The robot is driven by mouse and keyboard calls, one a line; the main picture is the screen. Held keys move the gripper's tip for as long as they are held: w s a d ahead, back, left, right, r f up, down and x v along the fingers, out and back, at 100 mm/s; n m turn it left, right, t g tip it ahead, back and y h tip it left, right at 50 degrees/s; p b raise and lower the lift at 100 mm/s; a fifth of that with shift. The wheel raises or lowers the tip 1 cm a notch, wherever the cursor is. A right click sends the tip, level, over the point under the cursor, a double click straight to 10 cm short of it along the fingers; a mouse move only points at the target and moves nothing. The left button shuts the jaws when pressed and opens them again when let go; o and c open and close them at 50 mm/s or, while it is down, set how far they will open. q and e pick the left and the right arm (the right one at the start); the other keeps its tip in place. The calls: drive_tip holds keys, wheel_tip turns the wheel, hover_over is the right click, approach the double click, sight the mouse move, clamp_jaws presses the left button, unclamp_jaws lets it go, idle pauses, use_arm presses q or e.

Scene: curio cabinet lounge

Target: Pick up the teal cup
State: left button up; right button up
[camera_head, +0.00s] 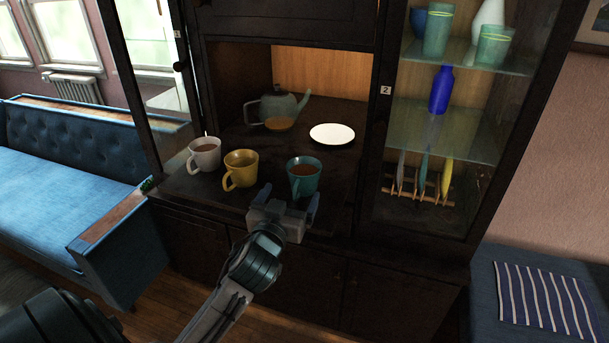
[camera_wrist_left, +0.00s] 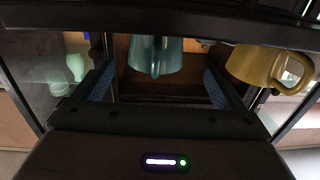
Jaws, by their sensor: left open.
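The teal cup (camera_head: 304,178) stands upright on the cabinet shelf, with dark liquid in it and its handle toward the left front. My left gripper (camera_head: 290,198) is open and empty, just in front of the cup, its fingers pointing toward it. In the left wrist view the teal cup (camera_wrist_left: 154,56) shows between the two blue fingers of my left gripper (camera_wrist_left: 160,88), a little beyond them; I see no contact. My right gripper is not in view.
A yellow cup (camera_head: 240,170) and a white cup (camera_head: 204,155) stand left of the teal cup. A white plate (camera_head: 332,134) and a teapot (camera_head: 278,105) are behind. The glass-fronted cabinet side (camera_head: 425,150) is at the right. The shelf right of the teal cup is clear.

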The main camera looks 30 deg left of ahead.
sight(299, 181)
use_arm(q)
drive_tip(key=shift+w+a+r, duration=0.1)
drive_tip(key=shift+w+a, duration=0.15)
drive_tip(key=shift+w, duration=0.45)
drive_tip(key=p+x, duration=0.2)
drive_tip(key=x, duration=0.1)
drive_tip(key=p+x, duration=0.1)
drive_tip(key=shift+w+d+r, duration=0.25)
drive_tip(key=shift+w, duration=0.1)
drive_tip(key=shift+w+a+f, duration=0.15)
drive_tip(key=shift+w, duration=0.3)
drive_tip(key=shift+s, duration=0.1)
drive_tip(key=c, duration=1.3)
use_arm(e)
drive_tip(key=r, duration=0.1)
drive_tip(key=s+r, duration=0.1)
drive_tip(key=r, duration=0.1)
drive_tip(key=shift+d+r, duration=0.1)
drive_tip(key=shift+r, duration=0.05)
